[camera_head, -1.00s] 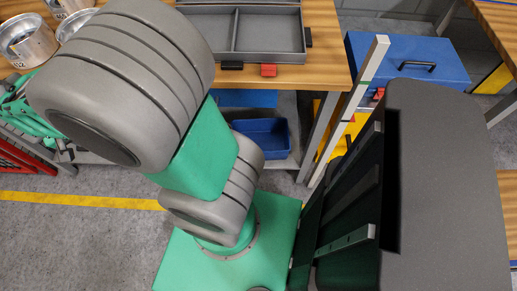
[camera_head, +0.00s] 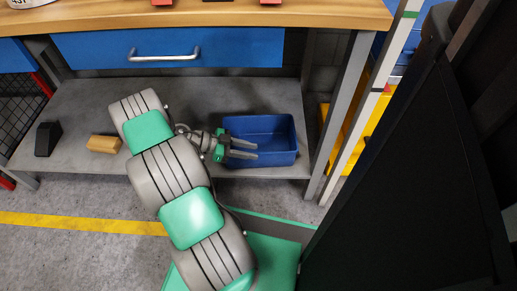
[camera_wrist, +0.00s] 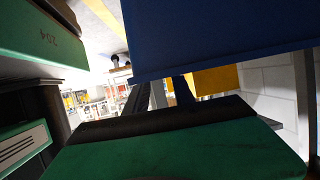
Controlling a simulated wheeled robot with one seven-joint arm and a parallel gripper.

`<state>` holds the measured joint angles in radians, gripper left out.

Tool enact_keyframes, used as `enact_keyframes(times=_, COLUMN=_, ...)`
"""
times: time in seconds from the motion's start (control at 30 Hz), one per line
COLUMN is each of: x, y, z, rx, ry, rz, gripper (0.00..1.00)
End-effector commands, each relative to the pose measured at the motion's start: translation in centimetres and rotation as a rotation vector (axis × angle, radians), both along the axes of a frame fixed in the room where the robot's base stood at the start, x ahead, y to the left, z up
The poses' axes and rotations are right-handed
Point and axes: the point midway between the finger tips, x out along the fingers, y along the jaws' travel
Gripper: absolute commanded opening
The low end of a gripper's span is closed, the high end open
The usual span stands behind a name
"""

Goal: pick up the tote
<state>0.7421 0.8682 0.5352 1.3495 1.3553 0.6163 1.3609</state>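The tote is a blue open-topped bin (camera_head: 278,140) on the grey lower shelf under the workbench, at its right end. It looks empty. My gripper (camera_head: 256,149) is at the tote's left side, with its two grey fingers spread apart and overlapping the left part of the tote in the head view. I cannot tell whether they touch it. In the wrist view, a blue surface (camera_wrist: 220,30), likely the tote close up, fills the upper right. The fingertips are unclear there.
A tan block (camera_head: 103,144) and a black object (camera_head: 47,138) lie on the lower shelf (camera_head: 75,105) to the left. A blue drawer (camera_head: 230,48) hangs above. A bench leg (camera_head: 338,120) stands right of the tote, with a yellow item behind it.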

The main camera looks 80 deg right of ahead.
Motion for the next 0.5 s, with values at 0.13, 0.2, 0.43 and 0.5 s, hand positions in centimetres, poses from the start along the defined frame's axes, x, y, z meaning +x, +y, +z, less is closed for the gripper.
enact_keyframes(times=0.13, x=-2.6, y=-0.3, z=-1.5, rx=0.001, ry=-0.001, rz=-0.003, gripper=0.30)
enact_keyframes(times=0.2, x=-3.4, y=-0.7, z=-1.8, rx=0.002, ry=-0.002, rz=-0.001, gripper=0.30)
enact_keyframes(times=0.43, x=-3.8, y=-0.8, z=-1.7, rx=0.002, ry=-0.001, rz=0.004, gripper=0.30)
enact_keyframes(times=0.5, x=-3.8, y=-0.8, z=-1.7, rx=0.002, ry=-0.001, rz=0.004, gripper=0.28)
